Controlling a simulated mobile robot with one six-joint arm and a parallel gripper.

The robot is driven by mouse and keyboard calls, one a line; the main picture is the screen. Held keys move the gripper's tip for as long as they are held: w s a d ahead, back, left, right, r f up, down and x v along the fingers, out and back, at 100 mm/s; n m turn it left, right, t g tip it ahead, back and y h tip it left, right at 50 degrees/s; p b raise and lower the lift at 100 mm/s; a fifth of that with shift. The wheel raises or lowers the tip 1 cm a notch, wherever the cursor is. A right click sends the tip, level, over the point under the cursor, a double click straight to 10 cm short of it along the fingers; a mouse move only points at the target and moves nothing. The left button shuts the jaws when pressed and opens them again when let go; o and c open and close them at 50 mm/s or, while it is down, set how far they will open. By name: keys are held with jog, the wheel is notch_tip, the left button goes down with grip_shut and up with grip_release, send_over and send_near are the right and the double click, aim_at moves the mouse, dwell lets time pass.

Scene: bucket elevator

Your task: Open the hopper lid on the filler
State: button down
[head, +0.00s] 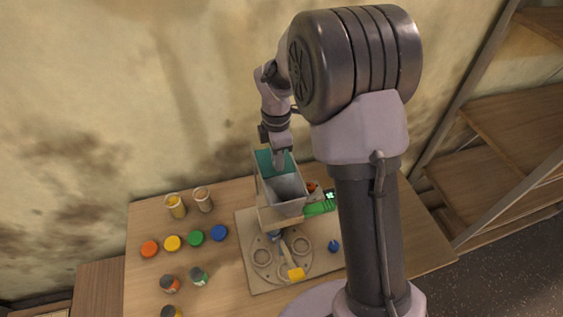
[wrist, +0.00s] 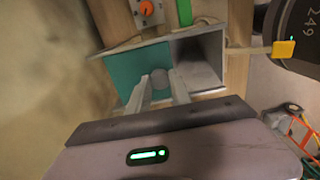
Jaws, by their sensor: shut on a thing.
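The filler's hopper (head: 288,190) is a grey metal box on a wooden frame, and its inside shows from above. In the wrist view the lid (wrist: 125,70) lies beside the uncovered grey hopper opening (wrist: 198,62). My gripper (head: 280,162) is at the lid. In the wrist view my gripper (wrist: 160,86) is shut on the lid's round grey knob (wrist: 160,76). The fingers partly hide the knob and the lid's near edge.
The filler's round plate (head: 282,265) has ring-shaped holders and a yellow tab (head: 296,274). Shelves (head: 505,150) are at right.

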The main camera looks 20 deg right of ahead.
jog(key=shift+w, duration=0.8)
jog(key=shift+s, duration=0.1)
jog(key=c, duration=1.2)
grip_release()
jog(key=shift+s, duration=0.15)
jog(key=shift+o, duration=0.2)
jog(key=shift+r, duration=0.1)
notch_tip(320, 180, up, 17)
jog(key=p, duration=0.4)
jog(key=shift+r, duration=0.15)
